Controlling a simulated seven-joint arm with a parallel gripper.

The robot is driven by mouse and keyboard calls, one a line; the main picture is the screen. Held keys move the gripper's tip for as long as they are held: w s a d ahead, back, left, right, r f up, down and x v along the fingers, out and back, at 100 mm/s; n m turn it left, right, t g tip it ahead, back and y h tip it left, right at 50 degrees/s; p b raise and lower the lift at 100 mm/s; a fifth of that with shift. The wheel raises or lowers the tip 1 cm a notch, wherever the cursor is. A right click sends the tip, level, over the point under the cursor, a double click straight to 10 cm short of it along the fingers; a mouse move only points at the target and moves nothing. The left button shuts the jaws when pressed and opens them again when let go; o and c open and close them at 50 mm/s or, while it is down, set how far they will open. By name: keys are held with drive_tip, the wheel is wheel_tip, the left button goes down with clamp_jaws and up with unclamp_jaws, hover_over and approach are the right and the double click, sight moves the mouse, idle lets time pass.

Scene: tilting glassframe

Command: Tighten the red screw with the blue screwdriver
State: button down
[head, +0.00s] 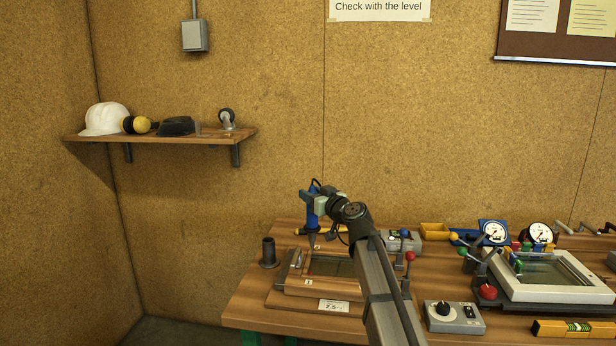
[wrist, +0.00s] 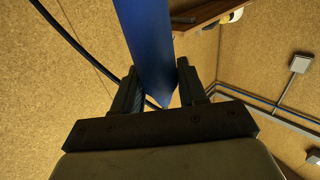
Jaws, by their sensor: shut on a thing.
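My gripper (head: 313,200) is shut on the blue screwdriver (head: 312,218), held above the left part of the bench. In the wrist view the gripper (wrist: 160,92) has its two dark jaws on either side of the blue tool (wrist: 146,40). In the head view the screwdriver points down over a wooden frame fixture (head: 322,289) with a dark panel in it. A small red spot shows near the fixture's left inner corner and may be the red screw (head: 309,273). Whether the screwdriver's tip touches anything cannot be told.
A dark cylinder (head: 269,252) stands left of the fixture. A red-knobbed lever (head: 410,258), a grey control box (head: 454,317), a white glass frame (head: 550,276) and a yellow level (head: 572,329) are to the right. Gauges (head: 494,231) stand behind. A wall shelf (head: 165,138) is at upper left.

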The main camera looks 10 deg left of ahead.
drive_tip(key=shift+s+a+r+n+g+y, duration=0.1)
drive_tip(key=shift+s+n+g+y, duration=0.25)
drive_tip(key=shift+s, duration=0.9)
